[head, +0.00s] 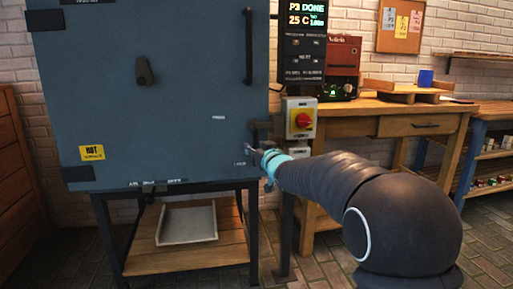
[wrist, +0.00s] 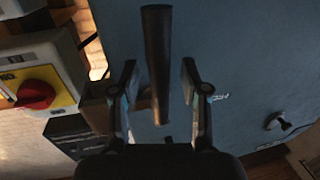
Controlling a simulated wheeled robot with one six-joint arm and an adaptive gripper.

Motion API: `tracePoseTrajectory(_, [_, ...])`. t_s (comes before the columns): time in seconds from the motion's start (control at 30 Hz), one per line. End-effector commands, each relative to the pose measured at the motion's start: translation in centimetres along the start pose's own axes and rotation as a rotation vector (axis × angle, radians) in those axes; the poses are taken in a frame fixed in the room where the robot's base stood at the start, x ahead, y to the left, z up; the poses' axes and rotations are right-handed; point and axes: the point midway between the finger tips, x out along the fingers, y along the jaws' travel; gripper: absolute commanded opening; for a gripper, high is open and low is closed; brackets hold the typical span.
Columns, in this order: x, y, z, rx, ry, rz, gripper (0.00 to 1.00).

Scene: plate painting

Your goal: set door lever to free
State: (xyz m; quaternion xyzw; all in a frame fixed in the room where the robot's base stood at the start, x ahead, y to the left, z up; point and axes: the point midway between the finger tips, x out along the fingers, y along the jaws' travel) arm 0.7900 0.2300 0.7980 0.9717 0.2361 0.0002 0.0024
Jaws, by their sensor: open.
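The blue-grey kiln door (head: 180,110) is closed at the left of the head view, and its surface also fills the right of the wrist view (wrist: 250,50). A dark bar, apparently the door lever (wrist: 157,50), stands between my gripper's fingers in the wrist view. My gripper (wrist: 160,78) is open, one finger on each side of the bar, with gaps visible on both sides. In the head view my gripper (head: 254,152) is at the door's lower right edge and hides most of the lever. Small white labels (head: 218,117) beside it are too small to read.
A grey switch box with a red knob (head: 303,120) stands just right of the gripper. A vertical handle (head: 248,45) and a dark knob (head: 143,72) are on the door. A wooden workbench (head: 400,105) is to the right. A tray (head: 187,224) lies on the shelf below.

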Motion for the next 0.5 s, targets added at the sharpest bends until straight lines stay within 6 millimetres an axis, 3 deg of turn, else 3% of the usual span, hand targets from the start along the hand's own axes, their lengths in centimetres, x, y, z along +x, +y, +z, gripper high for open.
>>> tracePoseTrajectory(0.33, [0.27, 0.02, -0.03, 0.000, 0.001, 0.000, 0.43])
tracePoseTrajectory(0.5, [0.26, 0.04, -0.03, 0.000, 0.001, 0.001, 0.00])
